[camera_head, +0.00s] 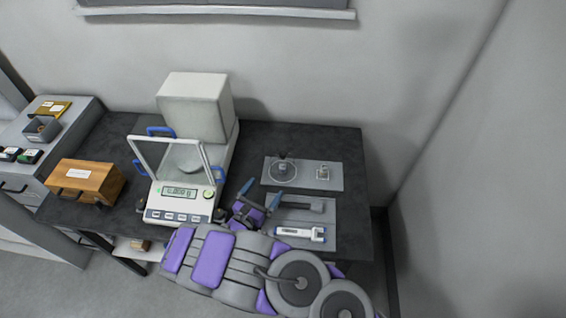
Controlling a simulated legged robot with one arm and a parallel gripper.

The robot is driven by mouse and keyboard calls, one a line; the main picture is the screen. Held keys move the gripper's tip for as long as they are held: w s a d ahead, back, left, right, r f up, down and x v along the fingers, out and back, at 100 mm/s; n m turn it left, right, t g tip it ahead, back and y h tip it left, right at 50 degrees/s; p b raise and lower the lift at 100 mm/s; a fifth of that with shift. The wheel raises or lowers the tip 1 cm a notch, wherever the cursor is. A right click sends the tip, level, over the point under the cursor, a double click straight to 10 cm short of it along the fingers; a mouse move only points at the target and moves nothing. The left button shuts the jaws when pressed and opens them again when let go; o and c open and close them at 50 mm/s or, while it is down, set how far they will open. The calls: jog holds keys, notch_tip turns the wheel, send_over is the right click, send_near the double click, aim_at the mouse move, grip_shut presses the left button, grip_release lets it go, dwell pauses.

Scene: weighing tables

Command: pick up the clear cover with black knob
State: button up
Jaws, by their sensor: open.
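The clear cover (272,171) looks like a round, see-through dome with a black knob on top. It stands on the left part of a grey mat (309,184) toward the back of the dark table. A small object seems to show through it, but I cannot tell what it is. My gripper (262,192) is open, its blue-tipped fingers apart and pointing toward the back of the table. It is in front of and slightly left of the cover, and appears empty.
A balance (181,217) with an open clear front stands left of my gripper. A small clear object (323,173) is right of the cover. A second grey mat (326,212) holds a dark tool and a white tool (301,233). A wooden box (85,180) is at left.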

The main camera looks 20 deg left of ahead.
aim_at(277, 169)
jog(key=w, duration=0.6)
jog(key=w+b, duration=0.1)
jog(key=w, duration=0.2)
jog(key=shift+w+a+f, duration=0.1)
jog(key=shift+a+f, duration=0.05)
jog(key=shift+f, duration=0.2)
jog(key=shift+w+d+r, duration=0.15)
jog(key=shift+w+d, duration=0.2)
jog(key=shift+d, duration=0.05)
jog(key=w, duration=0.3)
jog(key=w+b, duration=0.1)
jog(key=shift+w+d, duration=0.2)
jog(key=shift+d, duration=0.1)
jog(key=shift+w+a, duration=0.2)
jog(key=shift+w, duration=0.1)
jog(key=shift+d, duration=0.15)
jog(key=shift+d, duration=0.2)
jog(key=c, duration=0.7)
jog(key=shift+a, duration=0.1)
